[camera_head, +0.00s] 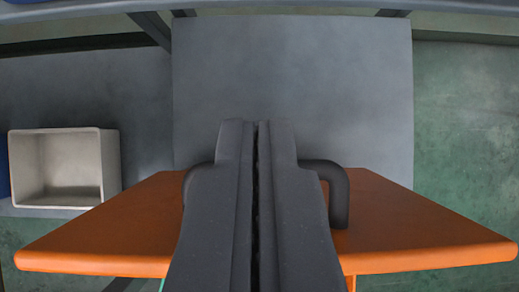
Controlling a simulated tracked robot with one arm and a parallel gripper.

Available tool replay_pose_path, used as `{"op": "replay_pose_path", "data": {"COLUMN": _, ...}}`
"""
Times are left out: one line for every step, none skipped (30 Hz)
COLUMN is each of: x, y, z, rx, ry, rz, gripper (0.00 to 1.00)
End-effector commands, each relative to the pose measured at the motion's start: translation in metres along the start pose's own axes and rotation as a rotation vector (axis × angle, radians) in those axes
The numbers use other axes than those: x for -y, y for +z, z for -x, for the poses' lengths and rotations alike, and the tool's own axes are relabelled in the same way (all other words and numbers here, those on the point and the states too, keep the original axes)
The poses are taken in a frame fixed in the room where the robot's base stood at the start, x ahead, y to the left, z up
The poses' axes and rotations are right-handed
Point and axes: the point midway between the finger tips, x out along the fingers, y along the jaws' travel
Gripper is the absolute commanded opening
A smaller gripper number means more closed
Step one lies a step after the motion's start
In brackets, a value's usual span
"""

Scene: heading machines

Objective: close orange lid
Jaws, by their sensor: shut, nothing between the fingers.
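The orange lid (418,228) spans the lower part of the view, its wide edge toward me. A dark handle (338,190) shows on it, its ends visible on both sides of my gripper and its middle hidden. My gripper (257,125) is shut with its fingers together and empty. It reaches up through the centre of the view, over the middle of the lid and in front of the handle. I cannot tell whether it touches the handle or the lid.
A grey flat panel (290,70) lies beyond the lid. A beige open bin (65,168) stands at the left on a dark grey surface (90,95). Dark frame bars cross the top. Green floor (465,130) shows at the right, with free room there.

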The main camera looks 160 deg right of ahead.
Motion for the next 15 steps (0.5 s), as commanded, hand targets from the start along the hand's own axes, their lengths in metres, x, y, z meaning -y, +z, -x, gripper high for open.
{"op": "replay_pose_path", "data": {"x": 0.0, "y": 0.001, "z": -0.008, "rx": 0.002, "ry": -0.001, "rz": 0.0, "gripper": 0.0}}
{"op": "replay_pose_path", "data": {"x": 0.0, "y": 0.001, "z": -0.013, "rx": 0.001, "ry": -0.001, "rz": 0.0, "gripper": 0.0}}
{"op": "replay_pose_path", "data": {"x": 0.0, "y": 0.001, "z": -0.019, "rx": 0.002, "ry": -0.001, "rz": 0.0, "gripper": 0.0}}
{"op": "replay_pose_path", "data": {"x": 0.0, "y": 0.001, "z": -0.024, "rx": 0.002, "ry": -0.001, "rz": -0.001, "gripper": 0.0}}
{"op": "replay_pose_path", "data": {"x": 0.0, "y": 0.002, "z": -0.029, "rx": 0.003, "ry": -0.001, "rz": -0.001, "gripper": 0.0}}
{"op": "replay_pose_path", "data": {"x": 0.0, "y": 0.002, "z": -0.035, "rx": 0.004, "ry": -0.002, "rz": -0.001, "gripper": 0.0}}
{"op": "replay_pose_path", "data": {"x": 0.0, "y": 0.002, "z": -0.04, "rx": 0.005, "ry": -0.002, "rz": -0.001, "gripper": 0.0}}
{"op": "replay_pose_path", "data": {"x": 0.0, "y": 0.002, "z": -0.044, "rx": 0.005, "ry": -0.002, "rz": -0.001, "gripper": 0.0}}
{"op": "replay_pose_path", "data": {"x": 0.0, "y": 0.002, "z": -0.048, "rx": 0.005, "ry": -0.002, "rz": -0.001, "gripper": 0.0}}
{"op": "replay_pose_path", "data": {"x": 0.0, "y": 0.002, "z": -0.052, "rx": 0.004, "ry": -0.001, "rz": -0.001, "gripper": 0.0}}
{"op": "replay_pose_path", "data": {"x": 0.0, "y": 0.002, "z": -0.055, "rx": 0.003, "ry": -0.001, "rz": -0.001, "gripper": 0.0}}
{"op": "replay_pose_path", "data": {"x": 0.0, "y": 0.002, "z": -0.059, "rx": 0.003, "ry": -0.001, "rz": -0.001, "gripper": 0.0}}
{"op": "replay_pose_path", "data": {"x": 0.0, "y": 0.001, "z": -0.062, "rx": 0.002, "ry": -0.001, "rz": 0.0, "gripper": 0.0}}
{"op": "replay_pose_path", "data": {"x": 0.0, "y": 0.001, "z": -0.065, "rx": 0.002, "ry": 0.0, "rz": 0.0, "gripper": 0.0}}
{"op": "replay_pose_path", "data": {"x": 0.0, "y": 0.001, "z": -0.07, "rx": 0.002, "ry": 0.0, "rz": 0.0, "gripper": 0.0}}
